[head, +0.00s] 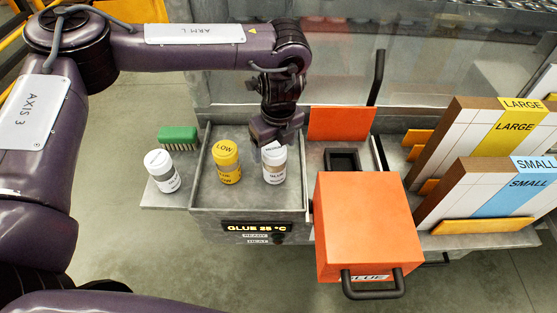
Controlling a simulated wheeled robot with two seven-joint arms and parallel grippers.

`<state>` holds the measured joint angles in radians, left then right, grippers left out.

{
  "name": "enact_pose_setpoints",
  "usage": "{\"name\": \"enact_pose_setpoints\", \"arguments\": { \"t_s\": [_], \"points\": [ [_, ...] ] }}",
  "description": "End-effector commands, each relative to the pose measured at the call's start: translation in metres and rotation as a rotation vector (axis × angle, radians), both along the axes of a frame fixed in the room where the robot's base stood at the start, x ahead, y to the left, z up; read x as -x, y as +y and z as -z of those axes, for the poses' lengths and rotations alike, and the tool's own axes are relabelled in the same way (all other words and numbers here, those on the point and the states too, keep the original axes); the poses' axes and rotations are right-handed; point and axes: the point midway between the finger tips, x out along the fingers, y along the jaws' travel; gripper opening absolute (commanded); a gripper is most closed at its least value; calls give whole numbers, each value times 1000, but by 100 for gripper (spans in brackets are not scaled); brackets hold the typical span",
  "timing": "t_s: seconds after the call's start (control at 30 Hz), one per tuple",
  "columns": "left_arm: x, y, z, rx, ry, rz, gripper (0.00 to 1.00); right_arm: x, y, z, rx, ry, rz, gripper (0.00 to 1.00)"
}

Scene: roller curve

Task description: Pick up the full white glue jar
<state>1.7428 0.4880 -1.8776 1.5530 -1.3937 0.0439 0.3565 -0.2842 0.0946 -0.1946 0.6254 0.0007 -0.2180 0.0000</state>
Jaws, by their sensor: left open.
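A white glue jar (274,174) with a tan label stands upright in the right part of the grey tray (205,195). My left gripper (275,143) is open, pointing down at this jar's lid and partly covering it. I cannot tell whether its fingers touch the lid. A yellow jar (228,172) marked LOW stands in the tray to the left. Another white jar (167,180) with a dark-lettered label stands on the ledge left of the tray. How full either white jar is cannot be told. My right gripper is out of view.
A green brush (178,135) lies behind the left white jar. The tray's front display reads GLUE 25 °C. An orange box (366,225) with a dark handle stands close on the right. Racks with LARGE (500,135) and SMALL panels are farther right.

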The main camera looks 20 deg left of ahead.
Motion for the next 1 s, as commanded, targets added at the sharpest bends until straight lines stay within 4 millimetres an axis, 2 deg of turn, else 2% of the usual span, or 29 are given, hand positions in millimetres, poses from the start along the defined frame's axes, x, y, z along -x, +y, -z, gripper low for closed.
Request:
{"name": "enact_pose_setpoints", "arguments": {
  "t_s": [0.03, 0.1, 0.23, 0.33, 0.4, 0.53, 0.73, 1.0],
  "points": [
    [0, 0, 3, -1, 1, 1, 77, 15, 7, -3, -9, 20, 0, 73],
    [0, 1, 11, -1, 1, 2, 77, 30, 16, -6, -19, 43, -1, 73],
    [0, 3, 26, -1, 2, 3, 77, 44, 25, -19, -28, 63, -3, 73],
    [-1, 5, 43, -1, 1, 4, 77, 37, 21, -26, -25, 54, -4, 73],
    [-2, 6, 53, 0, 0, 3, 77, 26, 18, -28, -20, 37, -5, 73],
    [-3, 6, 61, 2, -2, 4, 77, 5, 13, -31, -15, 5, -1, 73],
    [-3, 6, 62, 2, -3, 4, 77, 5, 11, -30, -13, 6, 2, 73],
    [-3, 6, 62, 2, -3, 3, 42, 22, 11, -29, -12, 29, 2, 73]
  ]
}}
